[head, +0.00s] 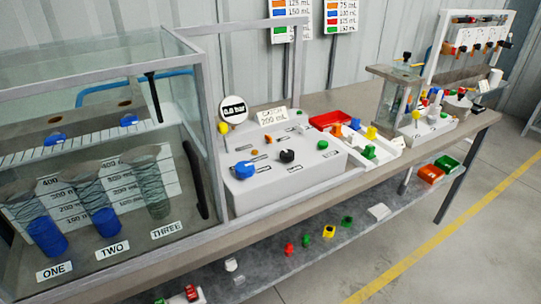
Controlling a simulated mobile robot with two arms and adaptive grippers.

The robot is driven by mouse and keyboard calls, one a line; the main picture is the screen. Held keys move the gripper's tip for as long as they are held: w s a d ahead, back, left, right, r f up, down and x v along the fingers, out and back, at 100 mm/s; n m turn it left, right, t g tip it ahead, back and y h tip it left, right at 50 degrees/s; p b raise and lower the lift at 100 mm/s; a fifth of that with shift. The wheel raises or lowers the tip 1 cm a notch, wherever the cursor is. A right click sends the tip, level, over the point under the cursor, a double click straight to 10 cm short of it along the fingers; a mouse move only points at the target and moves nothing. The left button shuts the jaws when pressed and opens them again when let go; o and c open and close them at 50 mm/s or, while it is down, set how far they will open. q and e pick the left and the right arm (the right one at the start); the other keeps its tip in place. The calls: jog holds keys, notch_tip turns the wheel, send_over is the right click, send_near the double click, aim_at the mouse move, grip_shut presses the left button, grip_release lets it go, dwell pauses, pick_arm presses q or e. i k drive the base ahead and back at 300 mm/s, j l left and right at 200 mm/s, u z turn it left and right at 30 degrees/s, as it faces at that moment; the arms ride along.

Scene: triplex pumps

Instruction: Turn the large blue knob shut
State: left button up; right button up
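The large blue knob (243,170) sits on the left part of the top of a white control box (270,198) on the bench. Its pointer side faces right, towards a small orange piece. I cannot tell from here whether it stands open or shut. Neither of my grippers shows in the head view, and nothing touches the knob.
A black knob (287,156) is right of the blue one. A round gauge (233,109) reading 0.0 bar stands behind. A framed glass tank (100,150) with cylinders borders the box on the left. A red tray (331,119) lies to the right.

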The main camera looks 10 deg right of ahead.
aim_at(245, 169)
jog(key=k+l+z, duration=0.3)
jog(key=k+z, duration=0.2)
jog(key=k+l+z, duration=0.5)
